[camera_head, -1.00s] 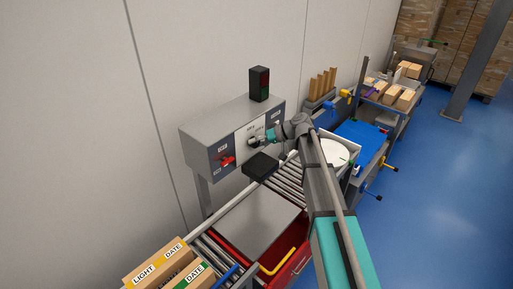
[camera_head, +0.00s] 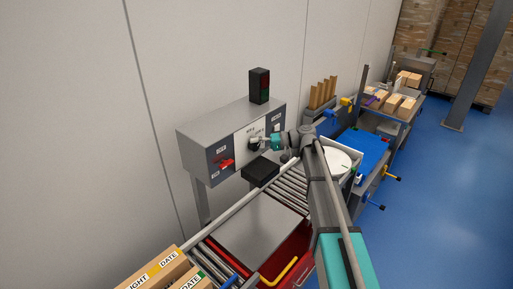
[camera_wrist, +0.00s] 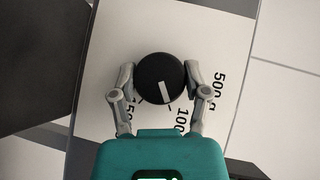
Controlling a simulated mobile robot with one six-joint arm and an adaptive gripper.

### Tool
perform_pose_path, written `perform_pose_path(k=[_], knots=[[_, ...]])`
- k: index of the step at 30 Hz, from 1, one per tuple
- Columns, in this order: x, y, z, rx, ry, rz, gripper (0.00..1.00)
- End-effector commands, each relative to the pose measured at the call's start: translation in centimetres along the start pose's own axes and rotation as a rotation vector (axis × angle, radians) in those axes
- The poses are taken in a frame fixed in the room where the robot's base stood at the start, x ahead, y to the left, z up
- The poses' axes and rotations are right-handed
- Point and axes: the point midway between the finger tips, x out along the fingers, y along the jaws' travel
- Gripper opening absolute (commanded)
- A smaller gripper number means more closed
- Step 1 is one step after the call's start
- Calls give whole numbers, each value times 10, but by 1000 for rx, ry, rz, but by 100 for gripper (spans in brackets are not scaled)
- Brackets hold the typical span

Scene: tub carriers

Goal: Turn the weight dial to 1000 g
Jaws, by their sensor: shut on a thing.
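The weight dial (camera_wrist: 156,68) is a round black knob with a white pointer line, on a pale panel (camera_wrist: 225,40) in the wrist view. My gripper (camera_wrist: 160,78) has one finger on each side of the knob and is shut on it. The pointer slants down and slightly right, roughly toward the printed label starting "100", whose end is hidden by my gripper. A "500 g" label is at right and a partly hidden "150" label at lower left. In the head view my gripper (camera_head: 258,143) reaches the front of the grey control box (camera_head: 203,148), hiding most of the dial.
A red switch (camera_head: 227,164) is on the box left of the dial. A dark signal lamp (camera_head: 259,86) stands on top. Below are a black block (camera_head: 261,172), a roller conveyor (camera_head: 292,187) and a grey plate (camera_head: 256,226) by a red tub. Labelled cartons (camera_head: 163,272) are at lower left.

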Motion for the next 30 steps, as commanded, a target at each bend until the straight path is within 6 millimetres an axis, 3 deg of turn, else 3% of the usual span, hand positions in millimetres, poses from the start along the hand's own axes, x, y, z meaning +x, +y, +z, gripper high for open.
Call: perform_pose_path(k=[5, 6, 11, 30], knots=[[0, 1, 1, 1, -1, 3, 13], [0, 1, 0, 1, -1, 3, 62], [0, 0, 0, 0, -1, 2, 92], [-1, -2, 0, -18, 1, 19, 95]])
